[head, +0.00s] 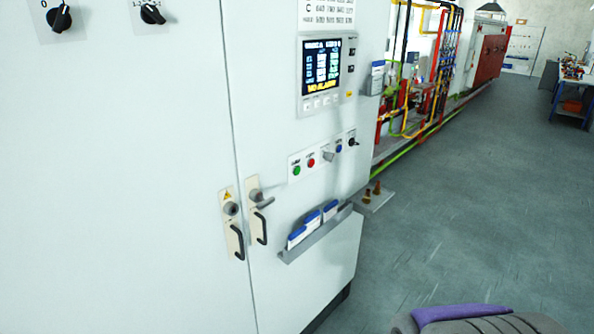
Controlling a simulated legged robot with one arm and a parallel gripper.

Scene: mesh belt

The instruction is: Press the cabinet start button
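The white cabinet (290,215) fills the left and middle of the head view. On its right door is a white button strip (305,173). The strip carries a green button (297,170), a red button (311,162), a grey switch (328,156), a blue button (338,149) and a black switch (352,142). The green button is at the left end. The labels above them are too small to read, so I cannot confirm which is marked start. Nothing covers the buttons. My gripper is not in view.
A lit display panel (321,68) sits above the strip. Door handles (239,241) and a shelf with folders (305,238) stick out below. A low plate with small brownish objects (376,203) stands beside the cabinet.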

